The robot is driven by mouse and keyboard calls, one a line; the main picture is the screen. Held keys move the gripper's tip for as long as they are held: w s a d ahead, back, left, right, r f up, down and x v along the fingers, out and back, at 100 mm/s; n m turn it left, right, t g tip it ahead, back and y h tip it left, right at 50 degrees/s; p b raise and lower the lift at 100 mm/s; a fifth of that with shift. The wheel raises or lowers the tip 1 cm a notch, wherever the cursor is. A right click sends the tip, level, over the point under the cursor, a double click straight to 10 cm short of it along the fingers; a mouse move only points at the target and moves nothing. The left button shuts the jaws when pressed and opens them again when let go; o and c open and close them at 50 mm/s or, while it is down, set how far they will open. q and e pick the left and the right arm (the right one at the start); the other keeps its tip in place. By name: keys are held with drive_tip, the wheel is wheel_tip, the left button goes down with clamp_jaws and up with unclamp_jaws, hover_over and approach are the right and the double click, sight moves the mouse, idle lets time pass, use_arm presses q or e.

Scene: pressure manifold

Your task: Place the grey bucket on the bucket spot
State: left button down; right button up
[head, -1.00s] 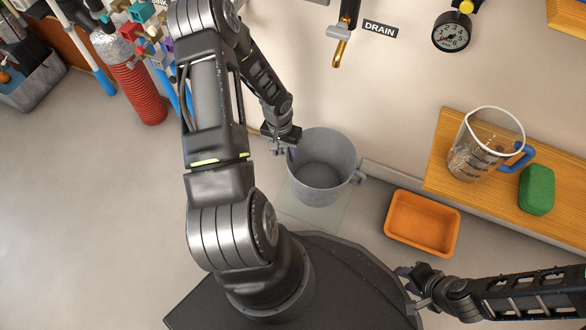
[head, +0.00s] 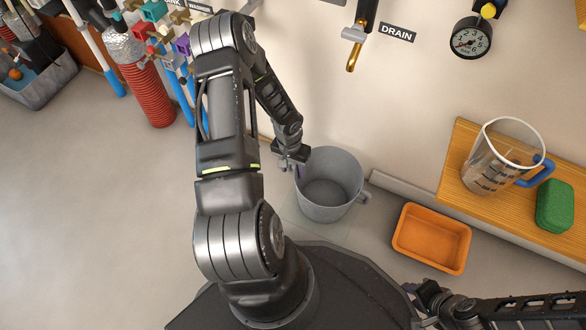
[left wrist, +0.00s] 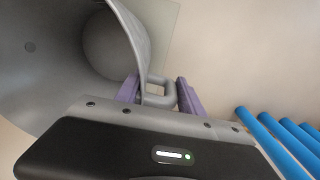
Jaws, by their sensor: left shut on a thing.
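The grey bucket (head: 338,200) is upright over a pale, see-through square (head: 305,228) on the floor by the wall, which looks like the bucket spot. I cannot tell whether its base touches the square. My left gripper (head: 292,167) is at the bucket's left rim. In the left wrist view, its purple fingers (left wrist: 158,92) are on both sides of a grey loop handle (left wrist: 157,80) on the bucket's side. The square's corner (left wrist: 167,22) shows behind the bucket there. My right gripper (head: 424,301) is at the lower right, empty; its jaws are unclear.
An orange tray (head: 432,238) is on the floor right of the bucket. A wooden shelf (head: 475,205) holds a clear jug (head: 492,165) and a green sponge (head: 555,206). A drain tap (head: 355,40) is above on the wall. Hoses and a red cylinder (head: 150,92) are at left.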

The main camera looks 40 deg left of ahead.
use_arm(q)
drive_tip(key=c, duration=0.7)
unclamp_jaws()
drive_tip(key=r+p, duration=0.2)
drive_tip(key=r, duration=0.2)
drive_tip(key=r+p, duration=0.2)
drive_tip(key=r, duration=0.2)
drive_tip(key=r+p, duration=0.2)
drive_tip(key=r, duration=0.2)
drive_tip(key=shift+s+a, duration=0.15)
drive_tip(key=shift+a, duration=0.25)
